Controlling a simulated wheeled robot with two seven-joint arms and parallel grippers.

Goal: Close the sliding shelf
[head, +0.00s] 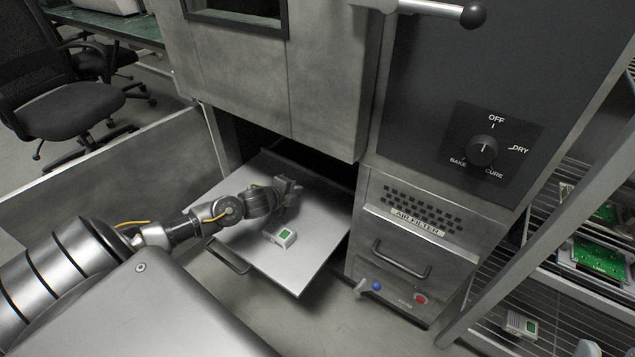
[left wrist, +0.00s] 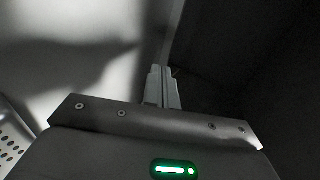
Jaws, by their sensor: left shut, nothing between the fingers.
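The sliding shelf (head: 305,255) is a flat grey metal tray. It is pulled out from the dark opening under the cabinet, with a dark handle (head: 228,258) on its front edge. Whether the gripper touches the shelf is unclear. My right gripper is not in view.
The cabinet (head: 325,95) overhangs the shelf. To the right are a drawer handle (head: 402,262), a control knob (head: 482,150) and a rack with green circuit boards (head: 600,258). A low grey panel (head: 110,185) and an office chair (head: 62,100) stand left.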

